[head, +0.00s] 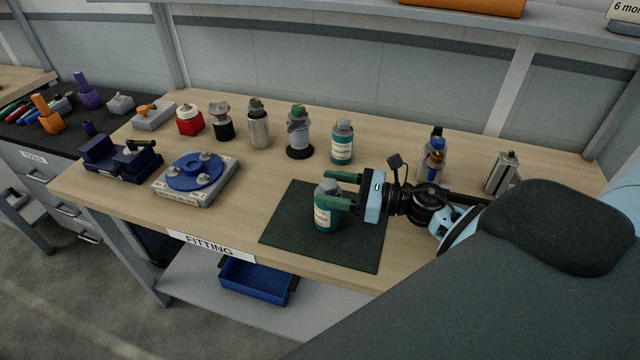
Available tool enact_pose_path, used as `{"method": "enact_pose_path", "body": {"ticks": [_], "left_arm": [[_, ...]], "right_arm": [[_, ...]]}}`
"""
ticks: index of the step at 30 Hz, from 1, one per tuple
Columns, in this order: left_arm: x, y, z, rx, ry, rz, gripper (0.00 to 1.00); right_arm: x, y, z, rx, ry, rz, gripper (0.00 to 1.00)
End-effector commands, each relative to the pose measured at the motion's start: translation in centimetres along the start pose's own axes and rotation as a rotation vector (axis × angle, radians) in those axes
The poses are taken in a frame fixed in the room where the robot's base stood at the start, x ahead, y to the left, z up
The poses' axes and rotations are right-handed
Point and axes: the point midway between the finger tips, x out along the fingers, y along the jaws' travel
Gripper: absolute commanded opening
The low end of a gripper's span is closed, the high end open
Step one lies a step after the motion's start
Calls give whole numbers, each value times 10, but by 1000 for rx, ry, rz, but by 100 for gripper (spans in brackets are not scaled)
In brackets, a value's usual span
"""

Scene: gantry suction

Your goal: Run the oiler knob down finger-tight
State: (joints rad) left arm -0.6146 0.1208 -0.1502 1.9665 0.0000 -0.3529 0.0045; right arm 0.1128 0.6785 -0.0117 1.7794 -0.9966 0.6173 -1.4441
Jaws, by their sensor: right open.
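My right gripper (334,190) is open, with its two green fingers pointing left over the dark mat. A teal bottle (326,215) with a grey cap and pale label stands upright on the mat at the fingertips. The fingers are level with its upper part; I cannot tell whether they touch it. What looks like the oiler (299,136) stands farther back, left of the gripper and apart from it. It has a grey body, a dark round base and a greenish top that may be the knob. How far down the knob sits is too small to tell. My left gripper is out of view.
A second teal bottle (342,143) stands behind the gripper. A grey canister (259,125), a red-bodied piece (189,120) and a blue round fixture (194,175) stand to the left. Small bottles (433,158) and a metal tin (501,172) are at right. The dark mat (290,240) has free room.

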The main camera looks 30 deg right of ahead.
Motion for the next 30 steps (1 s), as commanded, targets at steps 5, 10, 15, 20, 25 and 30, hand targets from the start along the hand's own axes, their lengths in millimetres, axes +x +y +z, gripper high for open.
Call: {"method": "enact_pose_path", "body": {"ticks": [5, 10, 15, 20, 25, 30], "left_arm": [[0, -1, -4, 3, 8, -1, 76], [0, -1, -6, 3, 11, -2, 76], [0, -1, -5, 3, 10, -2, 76], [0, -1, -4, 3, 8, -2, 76], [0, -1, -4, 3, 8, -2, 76], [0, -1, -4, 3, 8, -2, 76]], "right_arm": [[22, -1, 2, -2, -3, -1, 57], [30, 0, 1, -2, 0, 0, 57], [31, 0, 0, -1, 1, 0, 57], [30, 0, 0, -1, 1, 0, 48], [30, 0, 0, -1, 1, 0, 26], [30, 0, 0, -1, 1, 0, 13]]}}
